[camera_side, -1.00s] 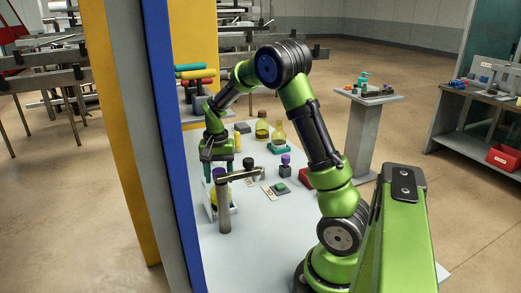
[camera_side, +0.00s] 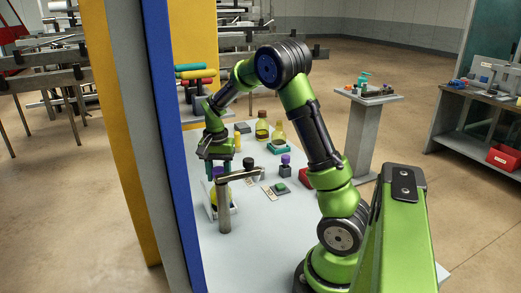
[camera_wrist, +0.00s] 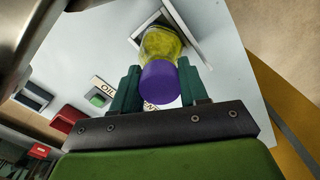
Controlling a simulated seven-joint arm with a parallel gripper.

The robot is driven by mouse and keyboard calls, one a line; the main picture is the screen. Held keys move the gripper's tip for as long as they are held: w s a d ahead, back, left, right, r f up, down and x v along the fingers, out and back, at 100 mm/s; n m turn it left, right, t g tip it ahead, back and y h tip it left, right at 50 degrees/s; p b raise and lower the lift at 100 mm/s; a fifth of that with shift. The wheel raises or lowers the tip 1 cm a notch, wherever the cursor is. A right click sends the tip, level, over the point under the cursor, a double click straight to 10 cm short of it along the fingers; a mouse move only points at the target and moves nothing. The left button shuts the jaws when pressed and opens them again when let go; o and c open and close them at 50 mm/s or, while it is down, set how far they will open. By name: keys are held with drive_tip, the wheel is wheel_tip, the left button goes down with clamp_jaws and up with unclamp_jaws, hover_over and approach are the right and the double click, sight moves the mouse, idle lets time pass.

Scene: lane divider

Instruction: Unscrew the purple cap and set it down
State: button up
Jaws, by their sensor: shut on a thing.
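The purple cap (camera_wrist: 160,83) sits between the two dark green fingers of my gripper (camera_wrist: 160,88) in the wrist view, and the gripper is shut on it. The clear jar with yellow contents (camera_wrist: 161,43) is directly behind the cap and in line with it. I cannot tell whether there is a gap between cap and jar. In the side view my gripper (camera_side: 219,168) is low over the near left of the table, with the cap (camera_side: 218,172) partly hidden by it. The jar (camera_side: 213,198) is partly hidden behind a grey post.
The grey post with a crossbar (camera_side: 224,208) stands close in front of the jar. A blue-edged wall (camera_side: 172,130) bounds the left. The front table is clear.

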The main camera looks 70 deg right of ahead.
drive_tip(key=shift+r, duration=2.1)
drive_tip(key=shift+s+a+n, duration=0.1)
drive_tip(key=shift+a+n, duration=0.05)
drive_tip(key=shift+n, duration=0.15)
drive_tip(key=shift+s+a+r+n, duration=0.2)
drive_tip(key=shift+s+r+n, duration=0.05)
drive_tip(key=shift+r+n, duration=0.35)
drive_tip(key=shift+s+a+r+n, duration=0.15)
drive_tip(key=shift+s+r+n, duration=0.1)
drive_tip(key=shift+r+n, duration=0.3)
wheel_tip(320, 180, up, 10)
drive_tip(key=d+n, duration=0.3)
drive_tip(key=n, duration=0.1)
wheel_tip(320, 180, up, 16)
hover_over(219, 169)
drive_tip(key=s+d, duration=0.5)
drive_tip(key=d, duration=0.2)
drive_tip(key=shift+s+d, duration=0.3)
drive_tip(key=shift+d, duration=0.05)
